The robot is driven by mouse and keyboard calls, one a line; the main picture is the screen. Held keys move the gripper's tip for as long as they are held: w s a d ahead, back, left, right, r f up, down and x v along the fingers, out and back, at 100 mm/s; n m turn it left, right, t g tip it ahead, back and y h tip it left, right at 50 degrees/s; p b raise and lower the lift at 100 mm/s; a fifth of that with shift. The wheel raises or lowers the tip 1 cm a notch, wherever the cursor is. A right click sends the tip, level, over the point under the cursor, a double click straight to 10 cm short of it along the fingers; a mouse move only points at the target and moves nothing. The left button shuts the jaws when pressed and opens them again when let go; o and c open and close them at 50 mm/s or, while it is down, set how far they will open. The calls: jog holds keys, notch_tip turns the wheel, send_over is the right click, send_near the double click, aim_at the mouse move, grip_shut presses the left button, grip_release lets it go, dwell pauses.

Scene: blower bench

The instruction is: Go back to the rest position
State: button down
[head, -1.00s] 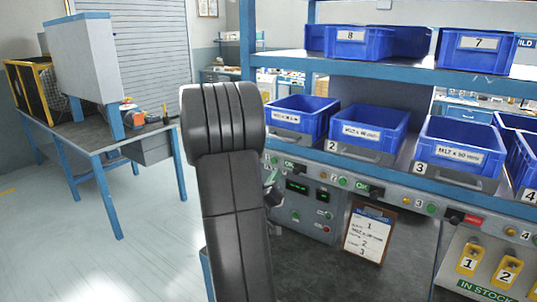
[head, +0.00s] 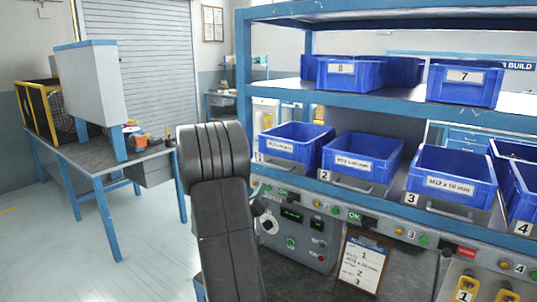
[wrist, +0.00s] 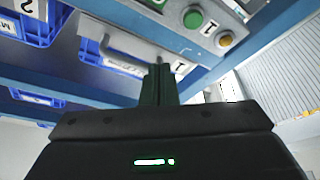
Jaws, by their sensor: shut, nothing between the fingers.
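My gripper (wrist: 160,84) shows in the wrist view, its narrow fingers together with nothing between them. Beyond the fingers are the blue shelf edge, a grey drawer handle and a blue bin (wrist: 100,62). A green button (wrist: 193,18) and a yellow button (wrist: 225,39) sit on the strip marked 1, apart from the fingers. In the head view my dark arm stands in front of the bench's left end and hides my gripper.
Blue bins (head: 361,160) stand on the bench shelf, with more bins (head: 465,82) on the shelf above. A control box (head: 292,232) and a clipboard (head: 362,261) are below. A blue-legged table (head: 95,170) stands at left, with open floor (head: 70,245) around it.

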jog(key=shift+s+a+f, duration=0.2)
jog(key=shift+s, duration=0.5)
